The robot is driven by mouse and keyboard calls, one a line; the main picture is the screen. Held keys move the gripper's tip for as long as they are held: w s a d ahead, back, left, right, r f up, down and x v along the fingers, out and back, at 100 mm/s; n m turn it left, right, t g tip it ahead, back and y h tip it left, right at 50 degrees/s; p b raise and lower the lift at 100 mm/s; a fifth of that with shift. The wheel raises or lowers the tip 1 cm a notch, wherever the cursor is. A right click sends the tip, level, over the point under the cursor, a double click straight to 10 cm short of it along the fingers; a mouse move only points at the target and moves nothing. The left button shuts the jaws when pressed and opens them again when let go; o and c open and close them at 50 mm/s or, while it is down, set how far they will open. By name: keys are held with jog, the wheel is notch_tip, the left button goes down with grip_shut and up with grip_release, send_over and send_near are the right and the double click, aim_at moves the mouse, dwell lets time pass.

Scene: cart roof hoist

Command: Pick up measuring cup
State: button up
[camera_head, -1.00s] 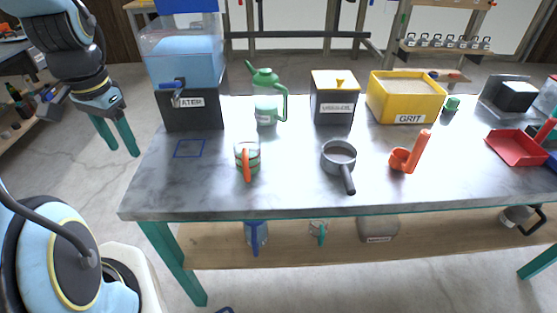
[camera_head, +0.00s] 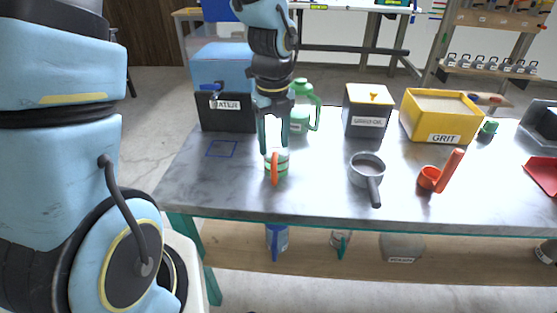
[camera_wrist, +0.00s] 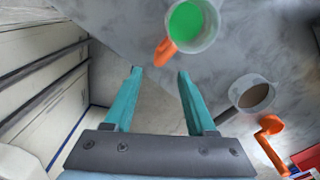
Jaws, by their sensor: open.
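The measuring cup (camera_head: 280,165) is a clear cup with green contents and an orange handle. It stands upright on the grey table near the front left, its handle toward the front edge. It also shows at the top of the wrist view (camera_wrist: 205,38), with the orange handle pointing down-left. My gripper (camera_head: 273,148) is open and empty, fingers pointing down, above or just behind the cup; the head view does not settle which. In the wrist view my gripper (camera_wrist: 160,72) has the cup beyond its fingertips, up and to the right, and not between them.
Bare tabletop lies around the cup.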

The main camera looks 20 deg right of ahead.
aim_at(275, 161)
jog(key=shift+s+d+f, duration=0.1)
jog(key=shift+f, duration=0.35)
notch_tip(275, 161, down, 4)
jog(key=shift+f, duration=0.2)
jog(key=shift+a+f+p, duration=0.2)
jog(key=shift+f+p, duration=0.7)
jog(key=shift+f, duration=1.85)
jog(key=shift+c, duration=0.2)
grip_shut()
